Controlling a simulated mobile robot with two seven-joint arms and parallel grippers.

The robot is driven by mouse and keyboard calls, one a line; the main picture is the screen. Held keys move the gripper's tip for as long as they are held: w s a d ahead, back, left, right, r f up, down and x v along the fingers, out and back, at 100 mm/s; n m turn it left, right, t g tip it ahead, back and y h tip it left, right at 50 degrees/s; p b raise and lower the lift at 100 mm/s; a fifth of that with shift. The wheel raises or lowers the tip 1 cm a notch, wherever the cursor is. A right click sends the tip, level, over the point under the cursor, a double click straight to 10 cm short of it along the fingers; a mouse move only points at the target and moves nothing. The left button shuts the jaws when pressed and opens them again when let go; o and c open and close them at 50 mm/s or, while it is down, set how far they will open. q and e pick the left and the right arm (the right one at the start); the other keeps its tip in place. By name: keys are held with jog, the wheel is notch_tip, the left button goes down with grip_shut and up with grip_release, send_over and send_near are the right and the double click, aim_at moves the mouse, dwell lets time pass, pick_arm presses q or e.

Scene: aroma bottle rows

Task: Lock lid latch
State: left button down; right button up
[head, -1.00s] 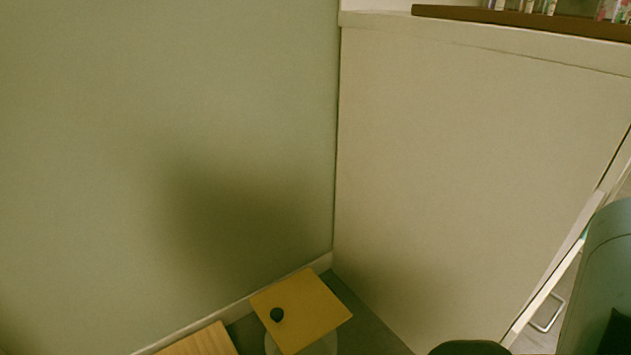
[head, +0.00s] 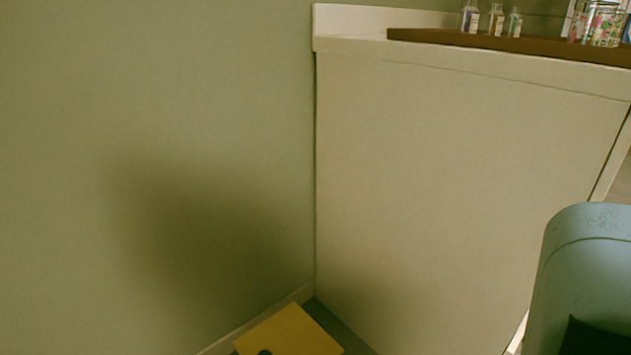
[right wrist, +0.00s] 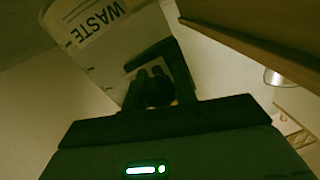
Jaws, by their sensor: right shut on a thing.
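No lid latch can be made out in either view. In the right wrist view, a pale, curved container marked WASTE (right wrist: 82,18) fills the upper left, its label upside down. My right gripper (right wrist: 158,90) is at its near edge and appears shut on it; the exact contact is dark and hard to see. In the head view, a light blue rounded body (head: 575,260) with a dark area low down stands at the right edge; I cannot tell whether it is the same container. My left gripper is not in view.
A pale counter (head: 460,180) meets the green wall (head: 150,120) in a corner. Small bottles (head: 495,20) stand on a brown board (head: 500,43) on top. A yellow square panel (head: 290,335) with a dark knob is low in the corner.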

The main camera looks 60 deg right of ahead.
grip_shut()
